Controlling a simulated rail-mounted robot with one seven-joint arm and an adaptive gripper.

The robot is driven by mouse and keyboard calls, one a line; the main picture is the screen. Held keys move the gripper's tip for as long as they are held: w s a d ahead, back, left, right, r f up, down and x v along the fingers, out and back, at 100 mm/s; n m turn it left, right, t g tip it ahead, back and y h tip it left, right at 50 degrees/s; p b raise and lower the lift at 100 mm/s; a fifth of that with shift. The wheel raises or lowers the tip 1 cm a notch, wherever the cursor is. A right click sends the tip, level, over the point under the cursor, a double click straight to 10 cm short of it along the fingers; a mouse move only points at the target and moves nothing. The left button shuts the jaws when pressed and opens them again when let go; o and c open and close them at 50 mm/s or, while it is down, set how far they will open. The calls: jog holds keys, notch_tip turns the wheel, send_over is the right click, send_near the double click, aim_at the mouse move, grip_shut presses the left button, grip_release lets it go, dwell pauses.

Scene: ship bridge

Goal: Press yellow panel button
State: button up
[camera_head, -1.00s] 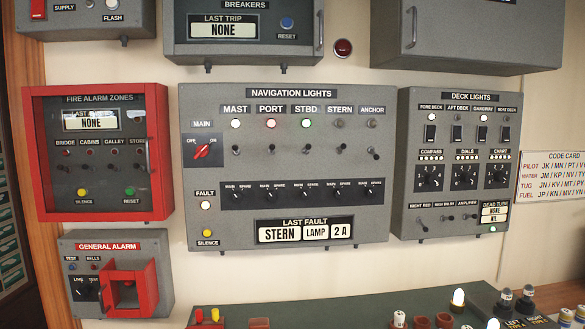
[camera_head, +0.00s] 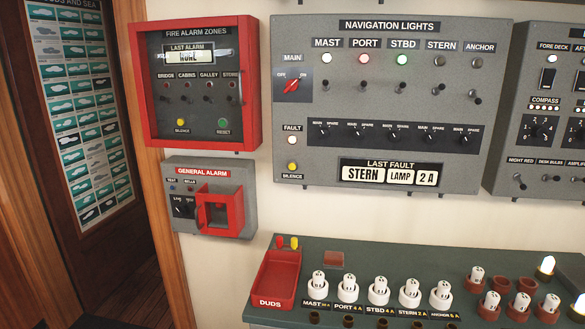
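Two yellow buttons are in view, both labelled SILENCE. One yellow button (camera_head: 180,122) is at the lower left of the red-framed fire alarm zones panel (camera_head: 251,128), seen behind its framed front with a handle at the right. The other yellow button (camera_head: 292,167) is at the lower left of the grey navigation lights panel (camera_head: 440,130), below a lit white FAULT lamp (camera_head: 292,140). My gripper is not in view.
A general alarm box (camera_head: 246,205) with a red guard hangs below the fire alarm panel. A green-topped bench (camera_head: 400,258) juts out below, with a red DUDS tray (camera_head: 272,300) and several white lamp holders. The wall between the panels is bare.

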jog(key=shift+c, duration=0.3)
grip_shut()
